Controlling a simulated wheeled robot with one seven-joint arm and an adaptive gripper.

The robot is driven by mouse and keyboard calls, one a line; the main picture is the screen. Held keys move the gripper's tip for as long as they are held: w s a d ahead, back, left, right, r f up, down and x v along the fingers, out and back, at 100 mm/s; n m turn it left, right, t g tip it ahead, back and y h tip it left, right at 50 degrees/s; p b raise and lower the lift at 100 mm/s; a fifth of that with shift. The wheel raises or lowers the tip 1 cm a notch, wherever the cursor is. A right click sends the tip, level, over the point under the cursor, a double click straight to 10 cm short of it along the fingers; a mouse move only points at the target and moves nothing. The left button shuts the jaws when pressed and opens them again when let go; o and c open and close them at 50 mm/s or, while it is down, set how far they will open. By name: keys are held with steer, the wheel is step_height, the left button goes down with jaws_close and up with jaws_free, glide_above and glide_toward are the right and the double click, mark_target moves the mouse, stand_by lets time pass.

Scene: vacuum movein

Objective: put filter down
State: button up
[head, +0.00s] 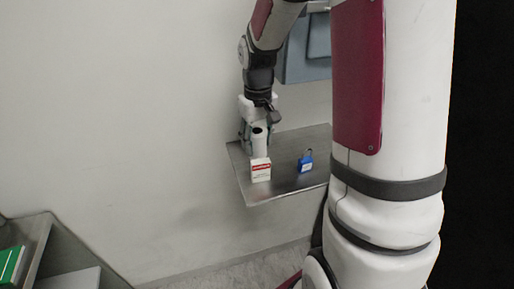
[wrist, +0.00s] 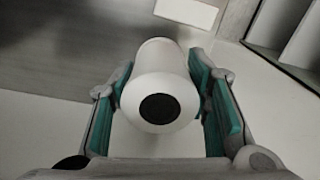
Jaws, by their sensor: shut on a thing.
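The filter is a white cylinder with a dark round end. In the head view the filter (head: 259,143) stands upright at the back left of a metal shelf, behind a small red and white box. In the wrist view the filter (wrist: 168,68) sits between the teal finger pads, its dark end towards the camera. My gripper (head: 258,128) is shut on the filter; it also shows in the wrist view (wrist: 165,95). The filter's lower end is hidden by the box in the head view, so I cannot tell whether it touches the shelf.
The metal shelf (head: 285,178) also holds the red and white box (head: 260,170) and a blue padlock (head: 305,162). A wall stands close behind and left. A blue-grey cabinet (head: 305,62) hangs above the shelf. Another shelf unit (head: 40,240) stands at the lower left.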

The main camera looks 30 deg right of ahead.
mark_target(257, 149)
step_height(257, 149, down, 3)
steer(key=shift+s+r, duration=0.1)
steer(key=shift+r, duration=0.05)
steer(key=shift+w+f, duration=0.25)
steer(key=shift+f, duration=0.15)
steer(key=shift+f, duration=0.1)
steer(key=o, duration=1.3)
steer(key=shift+c, duration=0.2)
